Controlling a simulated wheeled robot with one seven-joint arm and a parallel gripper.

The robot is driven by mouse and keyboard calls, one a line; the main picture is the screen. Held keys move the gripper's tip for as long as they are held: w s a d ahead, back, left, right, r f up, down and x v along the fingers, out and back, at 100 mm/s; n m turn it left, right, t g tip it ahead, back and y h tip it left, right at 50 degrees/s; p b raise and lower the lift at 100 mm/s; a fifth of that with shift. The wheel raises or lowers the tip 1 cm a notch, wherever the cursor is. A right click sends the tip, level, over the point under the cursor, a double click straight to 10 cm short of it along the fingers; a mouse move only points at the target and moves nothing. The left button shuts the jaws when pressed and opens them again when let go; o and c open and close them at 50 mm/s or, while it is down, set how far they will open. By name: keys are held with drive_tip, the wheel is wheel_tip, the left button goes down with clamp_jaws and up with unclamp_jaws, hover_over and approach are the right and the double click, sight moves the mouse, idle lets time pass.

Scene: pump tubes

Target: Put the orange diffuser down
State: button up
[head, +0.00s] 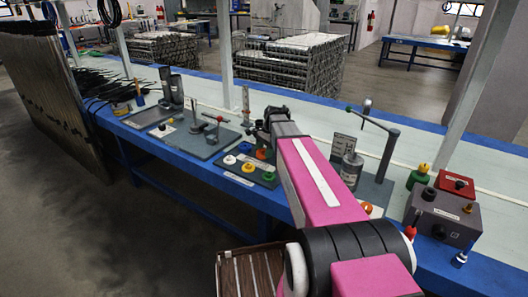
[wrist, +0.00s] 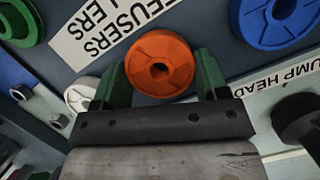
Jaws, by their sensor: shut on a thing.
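The orange diffuser (wrist: 160,64) is a round disc with a dark centre hole. In the wrist view it sits between the two green fingers of my gripper (wrist: 162,78), which are shut on it. It is close over a dark grey board (wrist: 205,25); I cannot tell whether it touches. My gripper's fingers are hidden there.
In the wrist view a blue disc (wrist: 275,20) lies at upper right, a green ring (wrist: 22,22) at upper left and a white part (wrist: 80,94) beside the left finger. A label (wrist: 100,28) lies near the diffuser. A gauge stand (head: 385,155) rises right of my arm.

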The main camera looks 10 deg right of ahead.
drive_tip(key=shift+f, duration=0.15)
drive_tip(key=o, duration=1)
drive_tip(key=shift+c, duration=0.2)
drive_tip(key=v, duration=1.2)
